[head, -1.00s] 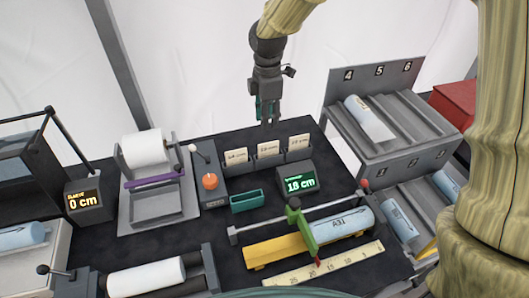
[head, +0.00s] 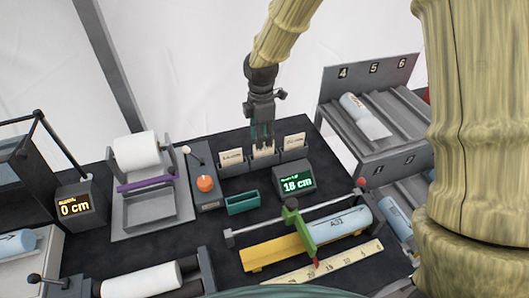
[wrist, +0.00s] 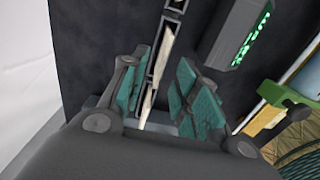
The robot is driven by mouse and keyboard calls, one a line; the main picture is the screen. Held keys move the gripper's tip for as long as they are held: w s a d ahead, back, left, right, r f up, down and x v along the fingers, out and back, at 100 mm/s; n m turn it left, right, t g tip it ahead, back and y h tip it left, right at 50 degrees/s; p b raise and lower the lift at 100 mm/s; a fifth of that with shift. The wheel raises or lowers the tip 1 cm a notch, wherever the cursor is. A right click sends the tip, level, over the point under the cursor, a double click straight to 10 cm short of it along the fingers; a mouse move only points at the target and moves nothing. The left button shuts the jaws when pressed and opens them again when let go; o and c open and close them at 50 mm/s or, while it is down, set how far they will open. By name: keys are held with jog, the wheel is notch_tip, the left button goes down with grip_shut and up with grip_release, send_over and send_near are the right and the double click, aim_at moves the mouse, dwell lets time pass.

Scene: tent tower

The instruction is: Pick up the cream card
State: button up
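Three cream cards stand upright in a dark slotted holder (head: 266,164) on the black table: a left card (head: 231,157), a middle card (head: 263,152) and a right card (head: 294,141). My gripper (head: 262,138) points down over the middle card, and its fingertips overlap that card's top in the head view. In the wrist view my gripper (wrist: 166,95) is open, with green pads apart on either side of the holder line. A cream card edge (wrist: 148,103) shows between the pads. I cannot tell whether a pad touches it.
A display reading 18 cm (head: 294,184) and a small green tray (head: 242,203) stand just in front of the holder. A lever box with an orange knob (head: 205,184) is to the left. A grey numbered rack (head: 365,150) stands to the right.

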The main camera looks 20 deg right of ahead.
aim_at(266, 151)
jog(key=shift+d+f+p, duration=0.15)
jog(key=shift+f+p, duration=0.3)
jog(key=shift+f, duration=0.7)
jog(key=shift+d+f+p, duration=0.15)
jog(key=shift+f+p, duration=0.25)
jog(key=shift+f, duration=0.75)
grip_shut()
